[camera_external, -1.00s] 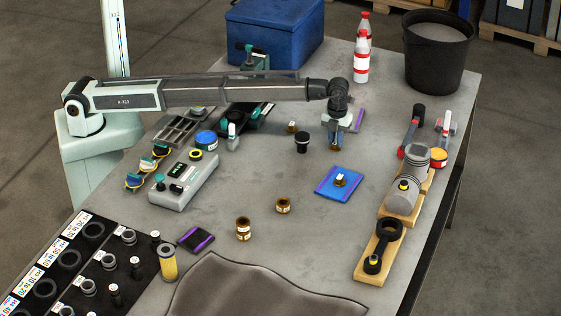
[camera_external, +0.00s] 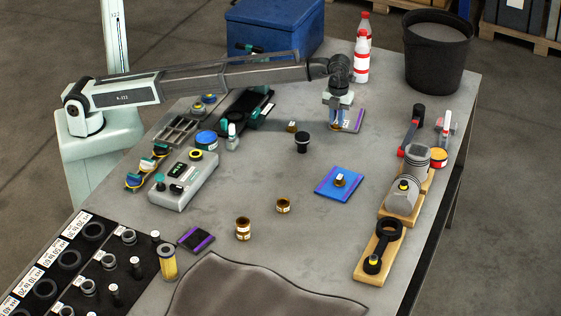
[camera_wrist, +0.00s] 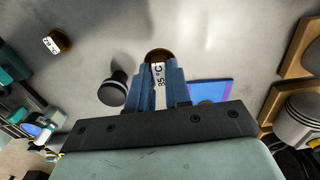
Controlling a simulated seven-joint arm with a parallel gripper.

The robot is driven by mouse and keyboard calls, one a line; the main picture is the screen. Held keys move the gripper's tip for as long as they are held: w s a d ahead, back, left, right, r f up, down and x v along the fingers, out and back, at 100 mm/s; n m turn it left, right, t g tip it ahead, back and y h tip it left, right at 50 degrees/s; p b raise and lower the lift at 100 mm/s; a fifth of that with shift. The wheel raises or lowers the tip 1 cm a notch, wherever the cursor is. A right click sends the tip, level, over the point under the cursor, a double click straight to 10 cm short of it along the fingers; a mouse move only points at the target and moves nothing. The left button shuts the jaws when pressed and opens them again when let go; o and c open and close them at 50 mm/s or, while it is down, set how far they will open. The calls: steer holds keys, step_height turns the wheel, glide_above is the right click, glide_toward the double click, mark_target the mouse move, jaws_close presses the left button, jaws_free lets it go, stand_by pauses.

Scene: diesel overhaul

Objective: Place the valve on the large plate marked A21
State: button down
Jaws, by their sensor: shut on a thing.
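My gripper (camera_external: 338,127) is shut on a small brown, copper-coloured valve-like piece (camera_wrist: 158,55). Its white label reads about 85 °C in the wrist view. The fingers hide most of it. In the external view my gripper hangs above the table, over or just in front of a grey plate with a purple edge (camera_external: 354,121). A blue plate with purple edges (camera_external: 323,192) lies nearer the camera and carries a small brown piece with a white label (camera_external: 340,181). A dark plate with purple edges (camera_external: 195,238) lies front left. I cannot read A21 on any plate.
A similar brown labelled piece (camera_external: 291,126) and a black cup (camera_external: 302,142) stand left of my gripper. Two brown pieces (camera_external: 243,229) (camera_external: 283,205) stand nearer the camera. A piston on wood (camera_external: 408,190) is at right. The table between the blue plate and the cup is clear.

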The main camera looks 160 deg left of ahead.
step_height(320, 180, up, 2)
steer(key=n, duration=0.2)
glide_above(347, 117)
steer(key=w+d, duration=0.2)
steer(key=d, duration=0.1)
steer(key=shift+s+a+m, duration=0.9)
steer(key=shift+s+a, duration=0.25)
steer(key=shift+a, duration=0.4)
steer(key=shift+f, duration=4.65)
steer(key=c, duration=1.1)
jaws_free()
steer(key=shift+f, duration=0.1)
steer(key=shift+o, duration=0.2)
step_height(347, 117, up, 12)
